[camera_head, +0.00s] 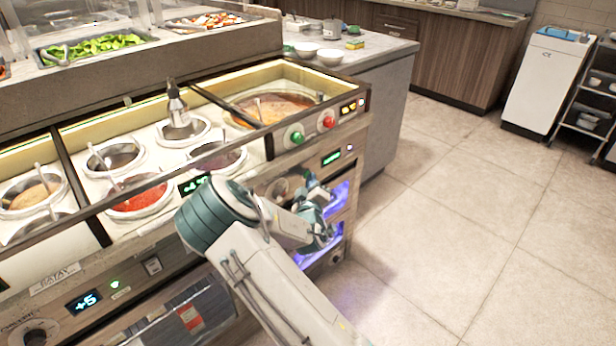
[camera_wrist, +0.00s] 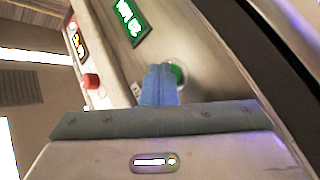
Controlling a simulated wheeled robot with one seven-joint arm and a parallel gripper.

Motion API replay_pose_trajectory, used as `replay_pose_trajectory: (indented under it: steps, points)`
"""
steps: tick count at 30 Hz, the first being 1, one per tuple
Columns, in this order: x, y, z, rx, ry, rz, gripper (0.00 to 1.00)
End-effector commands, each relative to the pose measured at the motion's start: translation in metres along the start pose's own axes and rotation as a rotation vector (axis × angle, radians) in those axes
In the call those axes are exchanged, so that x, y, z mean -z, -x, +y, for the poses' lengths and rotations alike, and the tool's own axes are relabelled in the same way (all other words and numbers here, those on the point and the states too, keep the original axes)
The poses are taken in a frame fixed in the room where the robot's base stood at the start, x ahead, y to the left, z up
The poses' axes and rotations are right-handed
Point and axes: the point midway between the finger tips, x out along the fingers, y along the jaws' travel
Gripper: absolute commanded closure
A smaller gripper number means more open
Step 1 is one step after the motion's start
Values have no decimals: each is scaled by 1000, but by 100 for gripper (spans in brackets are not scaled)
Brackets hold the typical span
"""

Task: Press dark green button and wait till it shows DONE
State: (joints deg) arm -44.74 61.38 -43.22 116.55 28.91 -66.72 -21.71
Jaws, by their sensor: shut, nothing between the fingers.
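A green button (camera_wrist: 179,74) in a pale ring is on the counter's front panel in the wrist view. My gripper (camera_wrist: 158,72) is shut and empty. Its blue fingertips overlap the button's edge; I cannot tell whether they touch it or press it. A green-lit display (camera_wrist: 130,20) is above, its text too blurred and tilted to read. In the head view my gripper (camera_head: 310,188) is at the front panel below that display (camera_head: 331,157), and my arm hides the button under the fingers. Another green button (camera_head: 294,137) is on the upper panel.
A red button (camera_head: 328,121) and an orange-lit display (camera_head: 348,108) are on the upper panel beside the green one. Sauce wells (camera_head: 140,197) fill the counter top. Purple-lit openings (camera_head: 338,197) lie below the panel. The tiled floor at right is clear.

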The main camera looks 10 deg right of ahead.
Motion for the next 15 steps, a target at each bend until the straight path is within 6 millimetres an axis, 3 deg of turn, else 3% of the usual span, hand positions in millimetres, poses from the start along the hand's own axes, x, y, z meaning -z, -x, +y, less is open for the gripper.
replay_pose_trajectory:
  steps: [15]
  points:
    - [-1, 2, 2, 0, -1, 1, 100]
